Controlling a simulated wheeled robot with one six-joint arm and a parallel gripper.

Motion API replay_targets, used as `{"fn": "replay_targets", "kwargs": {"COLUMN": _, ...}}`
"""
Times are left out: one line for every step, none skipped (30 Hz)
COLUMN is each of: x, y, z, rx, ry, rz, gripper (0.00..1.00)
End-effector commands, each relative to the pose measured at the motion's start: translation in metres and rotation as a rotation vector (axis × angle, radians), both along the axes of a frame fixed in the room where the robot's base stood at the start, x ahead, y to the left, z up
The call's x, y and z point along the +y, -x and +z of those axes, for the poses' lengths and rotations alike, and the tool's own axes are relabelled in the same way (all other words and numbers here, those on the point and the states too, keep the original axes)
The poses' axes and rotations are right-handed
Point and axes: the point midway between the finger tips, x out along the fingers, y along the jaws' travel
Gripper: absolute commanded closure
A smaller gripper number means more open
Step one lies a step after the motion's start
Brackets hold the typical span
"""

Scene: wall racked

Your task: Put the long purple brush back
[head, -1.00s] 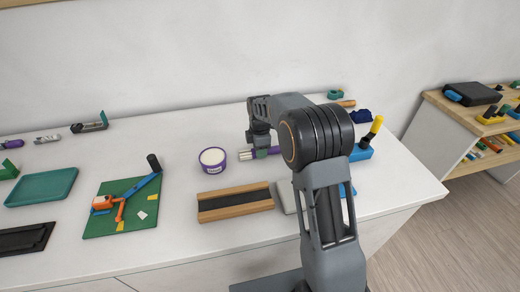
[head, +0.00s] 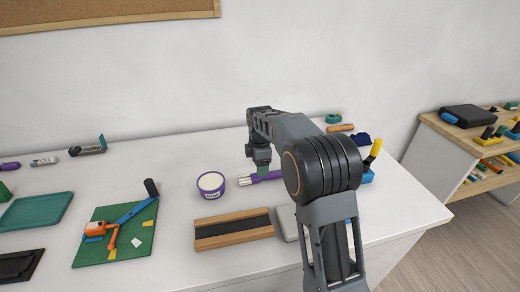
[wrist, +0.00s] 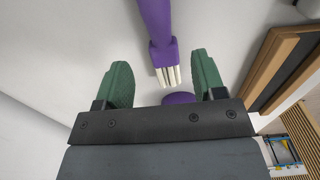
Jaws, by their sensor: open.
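The long purple brush (head: 273,176) lies on the white table, right of a purple tub. Its pale bristles (head: 243,181) point left, and my arm hides its right end. In the wrist view the brush (wrist: 156,22) runs down from the top edge, with its bristle end between the green fingers. My gripper (head: 263,168) is above the brush, fingers down. The wrist view shows my gripper (wrist: 162,75) open, with a gap on both sides of the bristles and nothing held.
The purple tub (head: 211,193) stands left of the bristles. A wooden block with a dark strip (head: 232,229) lies in front. A green board (head: 115,237) and green tray (head: 35,211) are further left. A corkboard (head: 100,14) hangs on the wall. A shelf unit (head: 445,148) stands right.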

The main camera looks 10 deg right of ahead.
Motion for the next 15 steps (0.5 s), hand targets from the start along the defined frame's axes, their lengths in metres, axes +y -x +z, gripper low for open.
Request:
{"fn": "replay_targets", "kwargs": {"x": 0.0, "y": -0.001, "z": 0.011, "rx": -0.004, "ry": 0.0, "rz": 0.0, "gripper": 0.37}}
{"fn": "replay_targets", "kwargs": {"x": 0.0, "y": -0.001, "z": 0.018, "rx": -0.005, "ry": 0.0, "rz": 0.0, "gripper": 0.37}}
{"fn": "replay_targets", "kwargs": {"x": 0.0, "y": -0.001, "z": 0.026, "rx": -0.004, "ry": 0.0, "rz": 0.0, "gripper": 0.37}}
{"fn": "replay_targets", "kwargs": {"x": 0.0, "y": 0.0, "z": 0.032, "rx": -0.004, "ry": 0.0, "rz": 0.0, "gripper": 0.37}}
{"fn": "replay_targets", "kwargs": {"x": 0.0, "y": -0.001, "z": 0.038, "rx": -0.003, "ry": 0.0, "rz": 0.0, "gripper": 0.37}}
{"fn": "replay_targets", "kwargs": {"x": 0.0, "y": -0.001, "z": 0.045, "rx": -0.003, "ry": 0.0, "rz": 0.0, "gripper": 0.37}}
{"fn": "replay_targets", "kwargs": {"x": 0.0, "y": -0.001, "z": 0.05, "rx": -0.002, "ry": 0.0, "rz": 0.0, "gripper": 0.37}}
{"fn": "replay_targets", "kwargs": {"x": 0.0, "y": -0.001, "z": 0.055, "rx": -0.003, "ry": 0.0, "rz": 0.0, "gripper": 0.37}}
{"fn": "replay_targets", "kwargs": {"x": 0.0, "y": 0.0, "z": 0.06, "rx": -0.002, "ry": 0.0, "rz": 0.0, "gripper": 0.37}}
{"fn": "replay_targets", "kwargs": {"x": 0.0, "y": 0.0, "z": 0.065, "rx": -0.002, "ry": 0.0, "rz": 0.0, "gripper": 0.37}}
{"fn": "replay_targets", "kwargs": {"x": 0.0, "y": 0.0, "z": 0.068, "rx": -0.002, "ry": 0.0, "rz": 0.0, "gripper": 0.37}}
{"fn": "replay_targets", "kwargs": {"x": 0.0, "y": 0.0, "z": 0.072, "rx": -0.001, "ry": 0.0, "rz": 0.0, "gripper": 0.37}}
{"fn": "replay_targets", "kwargs": {"x": 0.0, "y": 0.0, "z": 0.075, "rx": -0.001, "ry": 0.0, "rz": 0.0, "gripper": 0.37}}
{"fn": "replay_targets", "kwargs": {"x": 0.0, "y": 0.0, "z": 0.078, "rx": -0.001, "ry": 0.0, "rz": 0.0, "gripper": 0.37}}
{"fn": "replay_targets", "kwargs": {"x": -0.001, "y": 0.0, "z": 0.081, "rx": -0.001, "ry": 0.0, "rz": -0.004, "gripper": 0.37}}
